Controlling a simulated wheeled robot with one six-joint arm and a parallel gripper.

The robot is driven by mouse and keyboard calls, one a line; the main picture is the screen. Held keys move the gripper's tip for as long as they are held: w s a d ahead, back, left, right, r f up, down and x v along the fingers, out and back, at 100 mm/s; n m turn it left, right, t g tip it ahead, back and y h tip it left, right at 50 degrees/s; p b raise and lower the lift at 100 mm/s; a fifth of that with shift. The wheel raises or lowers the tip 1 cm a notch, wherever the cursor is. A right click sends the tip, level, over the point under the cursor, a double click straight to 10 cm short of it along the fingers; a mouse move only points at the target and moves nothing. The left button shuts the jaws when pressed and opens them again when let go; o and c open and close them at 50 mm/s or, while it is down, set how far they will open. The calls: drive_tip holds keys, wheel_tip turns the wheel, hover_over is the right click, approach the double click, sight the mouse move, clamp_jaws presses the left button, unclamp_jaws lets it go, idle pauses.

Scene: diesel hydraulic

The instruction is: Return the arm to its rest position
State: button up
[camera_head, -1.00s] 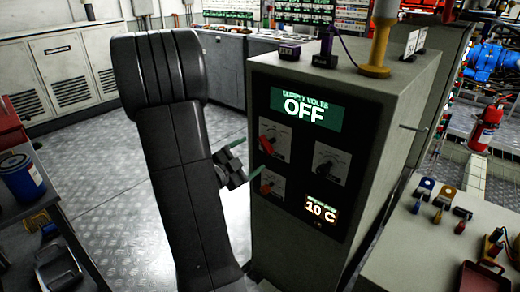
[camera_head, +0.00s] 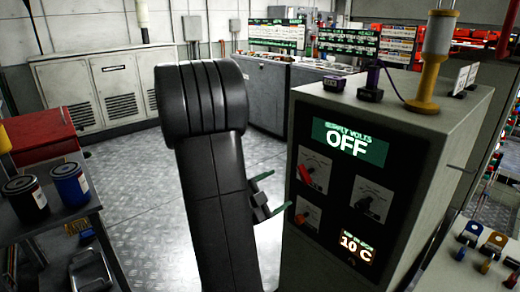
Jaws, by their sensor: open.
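My arm (camera_head: 212,190) stands upright in the middle of the view, its thick dark links hiding part of the floor and cabinets behind. My gripper (camera_head: 280,189) shows at the arm's right side, partly hidden by the link. Its two green-tipped fingers are apart, with nothing seen between them. It is beside the left edge of the grey control box (camera_head: 415,125); I cannot tell whether it touches the box.
The box's displays read "OFF" (camera_head: 346,147) and "10 C" (camera_head: 356,246). A dark bench (camera_head: 60,222) with two cans (camera_head: 70,183) stands at left. A bench with coloured connectors (camera_head: 485,240) is at lower right. Metal floor (camera_head: 130,185) is clear at left.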

sight(301, 177)
drive_tip(key=x, duration=1.3)
drive_tip(key=shift+a, duration=0.1)
drive_tip(key=shift+s+a, duration=0.1)
